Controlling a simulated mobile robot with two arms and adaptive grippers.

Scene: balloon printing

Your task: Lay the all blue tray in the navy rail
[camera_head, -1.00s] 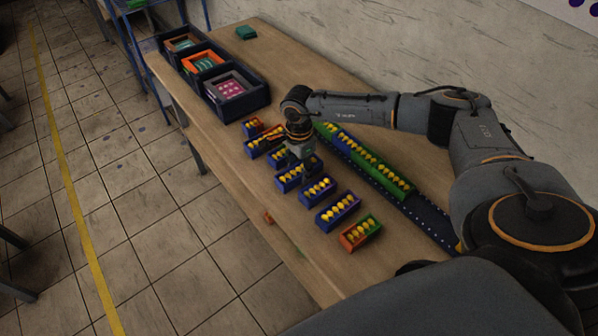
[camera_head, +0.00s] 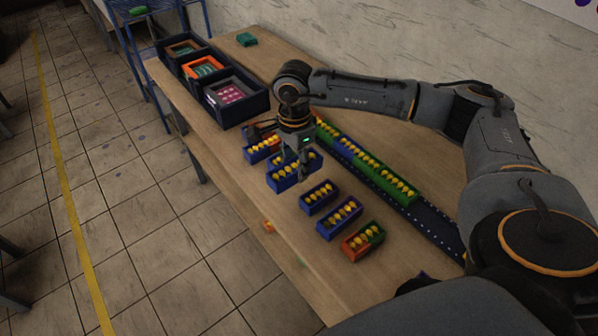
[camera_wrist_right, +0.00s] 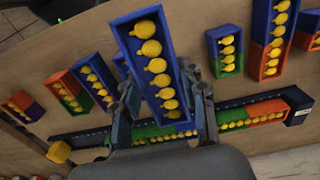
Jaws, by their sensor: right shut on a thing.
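My right gripper (camera_head: 303,175) is shut on an all blue tray (camera_head: 284,183) holding a row of yellow balloons, above the wooden table. In the right wrist view the held tray (camera_wrist_right: 130,45) fills the upper middle, tilted, between the fingers of the gripper (camera_wrist_right: 165,108). The navy rail (camera_head: 440,226) runs along the wall side of the table, right of the gripper. Green and blue trays (camera_head: 372,168) sit in it; its near stretch is bare. In the right wrist view the rail (camera_wrist_right: 92,139) passes below the held tray. My left gripper is out of view.
Blue trays (camera_head: 338,218) and an orange and green tray (camera_head: 363,242) stand nearer me on the table. More trays (camera_head: 261,149) stand beyond the gripper, partly hidden. Dark bins (camera_head: 237,103) stand at the far left. A teal block (camera_head: 246,40) lies at the far end.

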